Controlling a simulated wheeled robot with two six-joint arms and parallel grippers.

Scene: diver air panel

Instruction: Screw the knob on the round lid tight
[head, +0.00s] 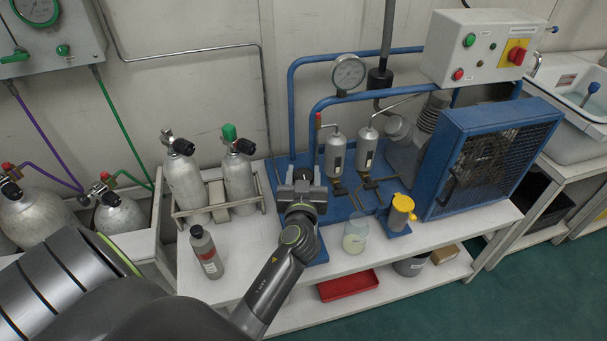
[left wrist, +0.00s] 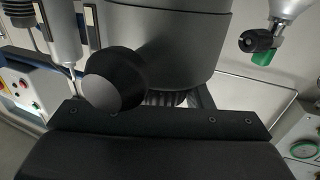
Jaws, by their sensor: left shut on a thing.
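My left gripper (head: 302,182) is at the front of the blue-framed panel, pointing away from me with its jaws shut. In the left wrist view a large grey round body (left wrist: 185,40), which looks like the round lid or its housing, fills the top centre. A black rounded part with a grey end face (left wrist: 113,80) stands out in front of it. A dark ribbed piece (left wrist: 165,98), seemingly the knob, shows under the round body at the jaws. The dark gripper body hides most of the grip. In the head view my gripper covers the lid and knob. My right gripper is not in view.
Two grey cylinders in a rack (head: 218,209) and a grey bottle (head: 206,252) stand left of my arm. A glass beaker (head: 354,238) and a yellow-topped cup (head: 401,212) stand to the right. The blue caged fan unit (head: 490,155) is farther right. A red tray (head: 347,285) lies below.

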